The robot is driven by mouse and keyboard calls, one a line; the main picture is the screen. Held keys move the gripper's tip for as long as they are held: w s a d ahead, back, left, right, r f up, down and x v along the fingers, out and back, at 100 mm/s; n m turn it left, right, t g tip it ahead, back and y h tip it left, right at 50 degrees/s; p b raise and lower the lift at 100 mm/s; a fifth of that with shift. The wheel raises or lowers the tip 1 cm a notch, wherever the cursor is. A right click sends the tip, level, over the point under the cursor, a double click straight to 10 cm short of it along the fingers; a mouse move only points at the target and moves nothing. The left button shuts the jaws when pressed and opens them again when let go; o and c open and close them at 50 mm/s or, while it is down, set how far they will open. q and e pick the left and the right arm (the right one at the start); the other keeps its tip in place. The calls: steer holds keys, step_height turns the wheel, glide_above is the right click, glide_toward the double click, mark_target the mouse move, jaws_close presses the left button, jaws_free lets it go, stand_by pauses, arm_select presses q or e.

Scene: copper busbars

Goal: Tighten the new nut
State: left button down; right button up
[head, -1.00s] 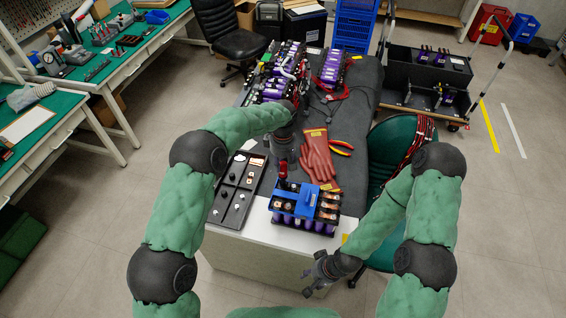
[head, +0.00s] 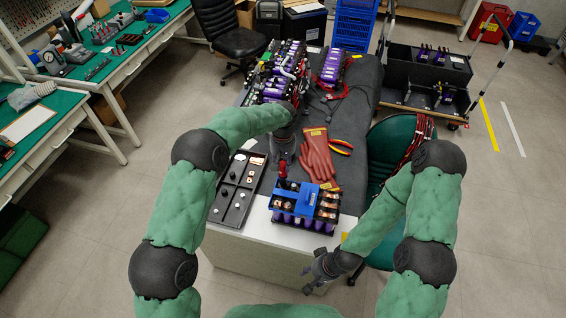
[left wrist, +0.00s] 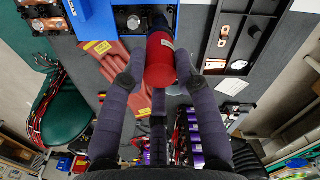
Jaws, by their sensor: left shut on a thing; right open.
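My left gripper (head: 284,158) is shut on a red-handled tool (head: 283,171), which stands roughly upright over the back left of the battery module (head: 305,221). In the left wrist view, the red handle (left wrist: 160,60) sits between my gripper's fingers (left wrist: 158,82). The module has purple cells, a blue cover (head: 294,197) and copper busbars (head: 327,206) along its right side. The tool's lower end meets the blue cover area; I cannot tell whether it touches a nut. The new nut cannot be singled out. My right gripper (head: 316,275) is open and empty, low in front of the table.
A black tray (head: 238,190) with small parts lies left of the module. Red gloves (head: 318,157) and orange-handled pliers (head: 341,147) lie behind it on the grey cloth. More purple modules (head: 285,72) stand at the back. A green chair (head: 392,150) is at the right.

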arm_select(q)
steer(key=m, duration=0.4)
steer(key=shift+p, duration=0.4)
steer(key=shift+f+m, duration=0.1)
steer(key=shift+m, duration=1)
steer(key=m, duration=0.2)
steer(key=shift+m+p, duration=0.4)
steer(key=shift+f+m, duration=0.1)
steer(key=shift+m, duration=1.7)
steer(key=m+p, duration=0.1)
steer(key=m, duration=0.1)
steer(key=shift+m, duration=0.4)
steer(key=m, duration=0.3)
